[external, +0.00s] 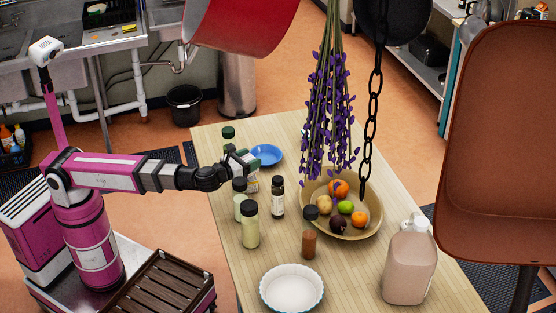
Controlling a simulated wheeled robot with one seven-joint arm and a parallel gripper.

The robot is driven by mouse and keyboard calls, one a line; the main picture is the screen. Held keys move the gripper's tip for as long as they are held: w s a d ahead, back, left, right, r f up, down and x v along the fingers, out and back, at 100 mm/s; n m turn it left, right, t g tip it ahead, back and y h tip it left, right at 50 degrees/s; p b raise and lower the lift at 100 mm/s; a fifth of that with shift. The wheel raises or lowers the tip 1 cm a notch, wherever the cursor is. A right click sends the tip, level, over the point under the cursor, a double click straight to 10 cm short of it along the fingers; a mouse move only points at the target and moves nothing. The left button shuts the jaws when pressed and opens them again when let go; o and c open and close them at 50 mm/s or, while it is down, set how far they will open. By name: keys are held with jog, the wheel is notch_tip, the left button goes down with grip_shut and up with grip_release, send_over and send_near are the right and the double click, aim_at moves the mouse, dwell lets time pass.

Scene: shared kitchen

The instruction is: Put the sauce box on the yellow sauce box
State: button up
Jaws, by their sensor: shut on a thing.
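My gripper (246,163) is over the left side of the wooden table, among several bottles, with its fingers shut. It is shut on what seems to be the sauce box, which the fingers largely hide. A small box with yellowish parts (251,185) shows just below the fingers, partly hidden by the gripper and the bottles. I cannot tell whether this is the yellow sauce box, or whether it touches the held thing.
Bottles stand close by: a dark-capped one (278,198), pale ones (250,227) and a brown one (309,240). A blue plate (266,154) lies behind. A fruit bowl (368,225), white dish (291,290) and large jug (408,268) stand right and front. Purple flowers hang above.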

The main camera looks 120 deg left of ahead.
jog(key=shift+f, duration=1.15)
jog(key=o, duration=1)
jog(key=shift+f, duration=0.1)
jog(key=shift+s+d, duration=0.1)
jog(key=shift+d, duration=0.2)
jog(key=v, duration=1.1)
jog(key=shift+d, duration=0.2)
jog(key=shift+s, duration=0.1)
